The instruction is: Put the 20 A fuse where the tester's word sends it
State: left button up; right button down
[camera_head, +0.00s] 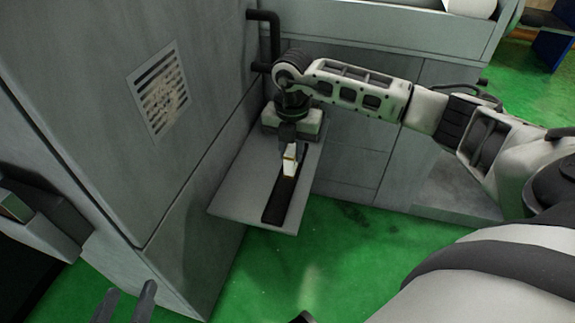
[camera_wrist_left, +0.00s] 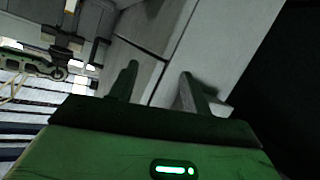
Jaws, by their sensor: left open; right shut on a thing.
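My right gripper (camera_head: 288,146) comes in from the right in the head view and points down over a grey shelf. It is shut on a small white piece with brownish edges, which looks like the fuse (camera_head: 290,161). The fuse is at the upper part of a dark strip (camera_head: 280,203) on the shelf; I cannot tell whether it touches the strip. My left gripper (camera_head: 126,300) is at the lower left, open and empty, away from the shelf. Its two fingers also show in the left wrist view (camera_wrist_left: 160,85). No tester reading is legible.
The grey shelf (camera_head: 232,196) juts from a tall grey cabinet (camera_head: 95,110) with a vent (camera_head: 159,90). A dark bent handle (camera_head: 265,35) is above the shelf. Green floor (camera_head: 330,270) lies open in front. A box-like unit (camera_head: 40,215) is at the left.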

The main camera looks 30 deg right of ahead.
jog(key=shift+w+f+b, duration=0.3)
jog(key=shift+w+f, duration=0.45)
jog(key=shift+f, duration=0.15)
notch_tip(320, 180, down, 2)
jog(key=shift+f+b, duration=0.25)
jog(key=shift+b, duration=0.35)
jog(key=shift+f, duration=0.35)
jog(key=c, duration=1.3)
grip_release()
jog(key=shift+f, duration=0.1)
pick_arm(q)
jog(key=shift+w+d+r+n+t+h, duration=0.2)
jog(key=shift+d+r+n+t+h, duration=0.15)
jog(key=shift+r, duration=0.2)
pick_arm(e)
jog(key=shift+o, duration=0.2)
